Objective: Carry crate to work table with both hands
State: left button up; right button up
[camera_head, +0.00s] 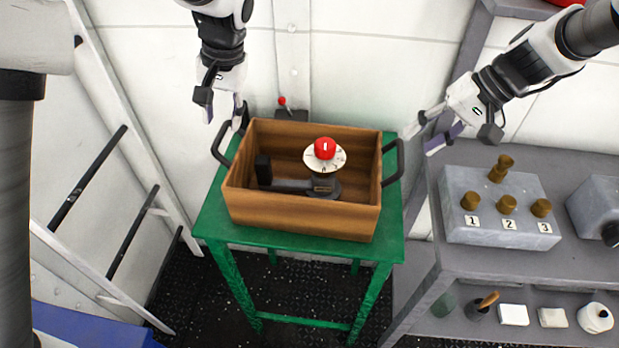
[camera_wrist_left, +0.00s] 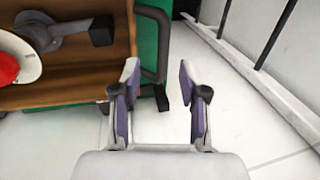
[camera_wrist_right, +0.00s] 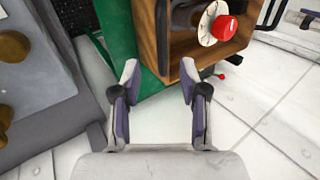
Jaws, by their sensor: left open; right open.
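The wooden crate (camera_head: 300,220) sits on a small green table (camera_head: 215,215). It has a black handle on each short side: the left handle (camera_head: 222,150) and the right handle (camera_head: 398,163). Inside it is a dark tool with a white disc and a red knob (camera_head: 325,148). My left gripper (camera_head: 224,108) is open and empty, above and behind the left handle; in the left wrist view that handle (camera_wrist_left: 152,45) is beyond the left finger. My right gripper (camera_head: 430,132) is open and empty, up and right of the right handle. In the right wrist view the crate (camera_wrist_right: 150,35) is ahead of the fingers.
A grey work table (camera_head: 430,275) stands at the right. It bears a grey block (camera_head: 500,232) with numbered brass knobs and a grey box (camera_head: 598,205). A lower shelf holds small items. A ladder-like rail (camera_head: 115,245) stands at the left. A wall is close behind.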

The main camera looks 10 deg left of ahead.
aim_at(220, 134)
pick_arm(q)
jog(key=x, duration=0.5)
jog(key=shift+s+a+f, duration=0.15)
jog(key=shift+a, duration=0.1)
pick_arm(e)
jog(key=x, duration=0.5)
jog(key=shift+s+a, duration=0.15)
jog(key=shift+a, duration=0.15)
pick_arm(q)
jog(key=shift+f, duration=0.35)
pick_arm(e)
jog(key=shift+a+f, duration=0.1)
jog(key=shift+f, duration=0.3)
pick_arm(q)
grip_shut()
pick_arm(e)
jog(key=shift+r, duration=0.1)
grip_shut()
pick_arm(q)
jog(key=shift+r, duration=0.1)
